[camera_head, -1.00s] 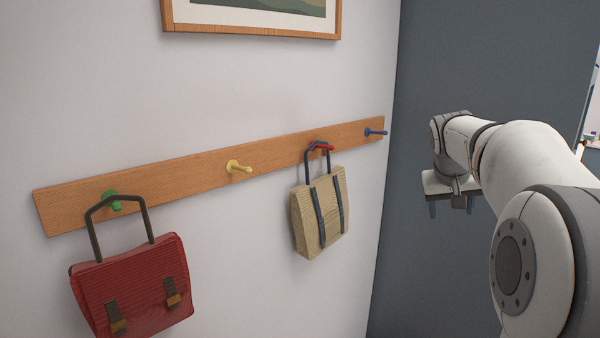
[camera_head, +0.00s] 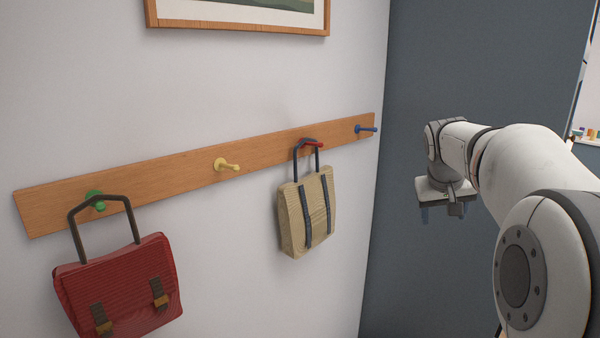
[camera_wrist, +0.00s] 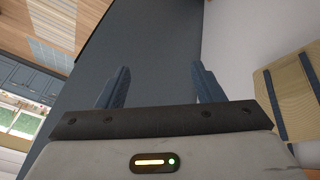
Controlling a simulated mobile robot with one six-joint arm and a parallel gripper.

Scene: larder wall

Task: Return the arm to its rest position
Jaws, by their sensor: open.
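My gripper (camera_head: 440,213) is at the right in the head view, at the end of my white arm, in front of the dark wall and right of the peg rail. In the wrist view its two blue-grey fingers (camera_wrist: 161,88) stand apart with nothing between them. The gripper touches neither bag. The beige bag (camera_head: 308,213) hangs by its dark handle from the red peg (camera_head: 314,144). It also shows at the right edge of the wrist view (camera_wrist: 296,100). The red bag (camera_head: 120,285) hangs by its handle from the green peg (camera_head: 96,205).
The wooden rail (camera_head: 160,171) runs along the pale wall. Its yellow peg (camera_head: 228,165) and blue peg (camera_head: 367,128) are bare. A framed picture (camera_head: 240,18) hangs above. The dark wall (camera_head: 420,70) stands at the right end, behind my arm.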

